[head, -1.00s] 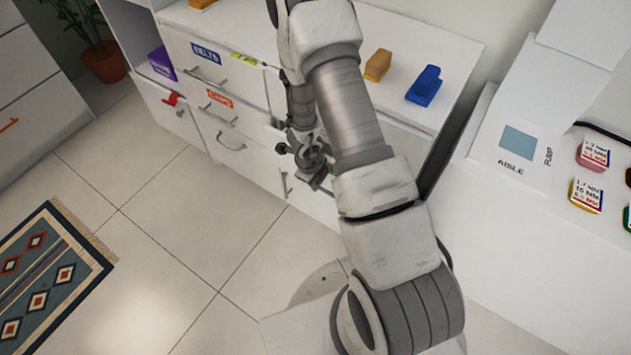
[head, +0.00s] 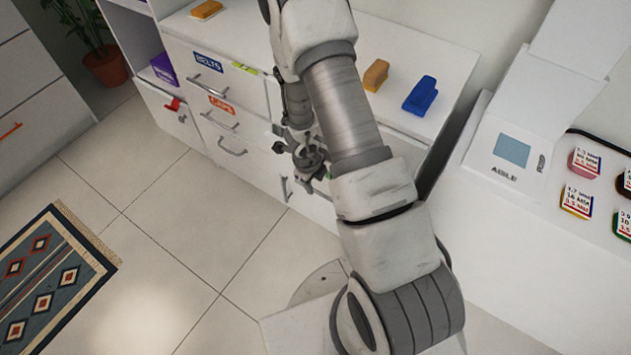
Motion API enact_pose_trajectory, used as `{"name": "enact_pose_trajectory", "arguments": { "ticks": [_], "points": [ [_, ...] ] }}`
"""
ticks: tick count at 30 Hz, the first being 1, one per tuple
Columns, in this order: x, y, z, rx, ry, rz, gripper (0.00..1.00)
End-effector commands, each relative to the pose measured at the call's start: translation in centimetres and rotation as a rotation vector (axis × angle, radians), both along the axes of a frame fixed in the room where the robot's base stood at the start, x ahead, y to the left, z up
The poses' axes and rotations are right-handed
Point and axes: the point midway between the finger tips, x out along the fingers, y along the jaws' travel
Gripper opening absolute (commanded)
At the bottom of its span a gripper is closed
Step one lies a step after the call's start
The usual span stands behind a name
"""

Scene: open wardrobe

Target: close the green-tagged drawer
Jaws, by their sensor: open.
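A yellow-green tag (head: 245,70) shows at the upper front of the white drawer cabinet, just right of the blue BELTS tag (head: 209,62). My gripper (head: 308,167) is open in front of the cabinet's right-hand drawers, below and right of the tag. It holds nothing that I can see. Whether it touches a drawer front is not clear.
An orange CAPS tag (head: 221,105) marks a lower drawer; a red tag (head: 173,104) is further left. An orange block (head: 376,75) and a blue block (head: 420,94) sit on the cabinet top. A patterned rug (head: 50,285) lies on the otherwise clear floor, left.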

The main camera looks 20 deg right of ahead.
Motion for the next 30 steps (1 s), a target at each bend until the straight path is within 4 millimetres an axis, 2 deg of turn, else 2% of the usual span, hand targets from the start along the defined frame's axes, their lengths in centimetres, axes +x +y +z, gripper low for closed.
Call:
{"name": "enact_pose_trajectory", "arguments": {
  "ticks": [1,18,24,30],
  "points": [
    [-0.1,0.2,1.6,0.0,0.0,0.0,0.45],
    [-1.2,1.6,10.4,-0.001,0.0,0.0,0.45],
    [-1.5,1.9,12.3,0.0,0.001,-0.001,0.45],
    [-1.6,2.0,12.8,-0.001,0.002,0.0,0.45]
  ]
}}
